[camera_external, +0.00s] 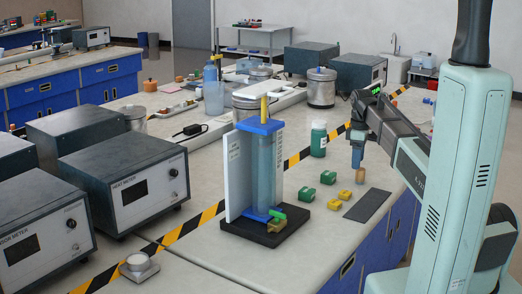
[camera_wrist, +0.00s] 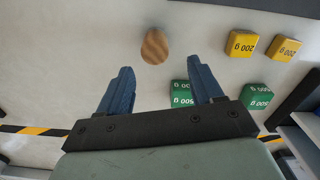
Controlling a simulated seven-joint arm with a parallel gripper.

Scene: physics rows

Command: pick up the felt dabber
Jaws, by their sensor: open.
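What I take to be the felt dabber is a small, rounded wooden piece (camera_external: 369,173) on the bench, just right of and below my gripper (camera_external: 358,163) in the external view. In the wrist view, the wooden piece (camera_wrist: 155,47) is seen from above as a tan oval with visible grain. It lies just beyond the line between my fingertips (camera_wrist: 160,64), apart from both. No felt part can be made out. My gripper is open and empty, its two blue fingers spread and pointing down above the bench.
Green 500 g weights (camera_external: 328,177) and yellow 200 g weights (camera_external: 345,194) lie close by. A dark flat mat (camera_external: 368,205) is in front.

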